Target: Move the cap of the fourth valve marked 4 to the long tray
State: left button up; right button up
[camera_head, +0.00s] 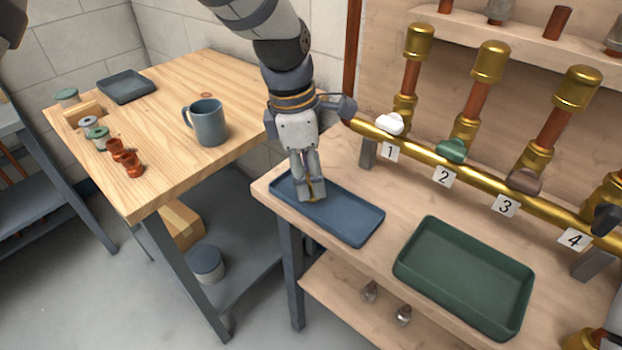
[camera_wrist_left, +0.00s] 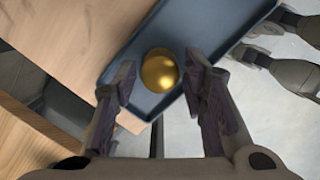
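The long tray (camera_head: 352,222) is the shallow blue one on the near left of the bench, and its rim shows in the left wrist view (camera_wrist_left: 222,52). My left gripper (camera_head: 312,190) points down over the tray's left half. In the left wrist view a round brass cap (camera_wrist_left: 160,70) sits between my two fingers (camera_wrist_left: 157,83), with narrow gaps on both sides. Only a sliver of brass shows between the fingers in the head view. The valve marked 4 (camera_head: 605,205) has a dark handle; its top is outside the picture.
Valves 1 (camera_head: 418,42), 2 (camera_head: 490,62) and 3 (camera_head: 577,88) carry brass caps along the brass pipe (camera_head: 470,178). A deeper green tray (camera_head: 467,225) stands right of the long tray. A wooden table at left holds a mug (camera_head: 207,124). Bare bench lies behind the trays.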

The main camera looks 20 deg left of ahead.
pick_arm(q)
notch_tip(320, 180, up, 10)
jog(key=a, duration=0.1)
jog(key=shift+s+a+r+p, duration=0.15)
jog(key=shift+s+a+p, duration=0.05)
jog(key=shift+s+p, duration=0.2)
jog(key=shift+w, duration=0.1)
